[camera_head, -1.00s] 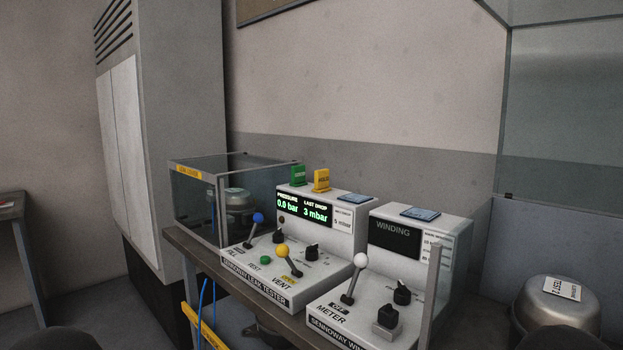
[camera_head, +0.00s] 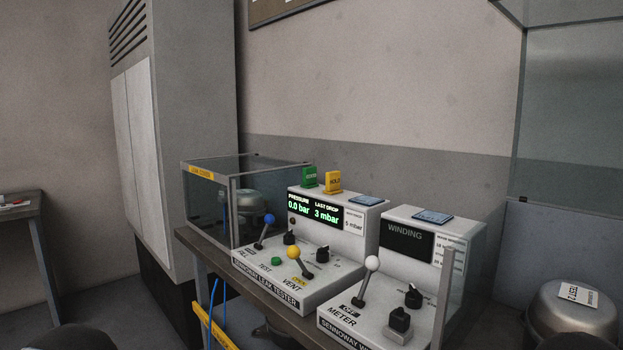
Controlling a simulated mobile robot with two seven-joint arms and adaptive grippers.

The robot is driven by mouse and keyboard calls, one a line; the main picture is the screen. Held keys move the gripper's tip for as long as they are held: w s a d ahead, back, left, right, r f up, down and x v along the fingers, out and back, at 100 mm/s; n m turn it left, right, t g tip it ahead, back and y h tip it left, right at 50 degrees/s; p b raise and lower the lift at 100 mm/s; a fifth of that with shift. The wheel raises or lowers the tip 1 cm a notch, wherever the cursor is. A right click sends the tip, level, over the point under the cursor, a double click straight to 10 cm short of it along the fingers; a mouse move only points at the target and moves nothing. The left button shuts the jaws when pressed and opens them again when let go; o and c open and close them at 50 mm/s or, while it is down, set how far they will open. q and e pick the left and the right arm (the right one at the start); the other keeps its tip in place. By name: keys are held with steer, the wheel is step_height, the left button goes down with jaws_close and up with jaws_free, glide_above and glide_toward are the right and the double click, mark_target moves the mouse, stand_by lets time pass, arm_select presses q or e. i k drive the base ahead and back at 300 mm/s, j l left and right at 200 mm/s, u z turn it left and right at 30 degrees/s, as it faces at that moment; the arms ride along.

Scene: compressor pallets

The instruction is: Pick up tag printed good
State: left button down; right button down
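A green tag (camera_head: 309,177) stands upright on top of the leak tester; its small white print is too small to read for certain. A yellow tag (camera_head: 333,182) stands just to its right, and its print looks like "HOLD". Neither of my grippers shows. Only dark rounded parts, which look like mine, show at the bottom left and bottom right edges, well apart from the tags.
The leak tester (camera_head: 314,255) has levers and a lit display. The winding meter (camera_head: 426,262) stands to its right, beside a clear panel. A glass box (camera_head: 208,198) stands at the left on the bench. A metal dome (camera_head: 569,312) with a label sits at right.

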mark_target(309, 173)
steer(key=i+j+z, duration=0.25)
steer(key=j, duration=0.2)
steer(key=j+z, duration=0.25)
steer(key=j, duration=0.2)
steer(key=j+z, duration=0.2)
steer(key=j, duration=0.3)
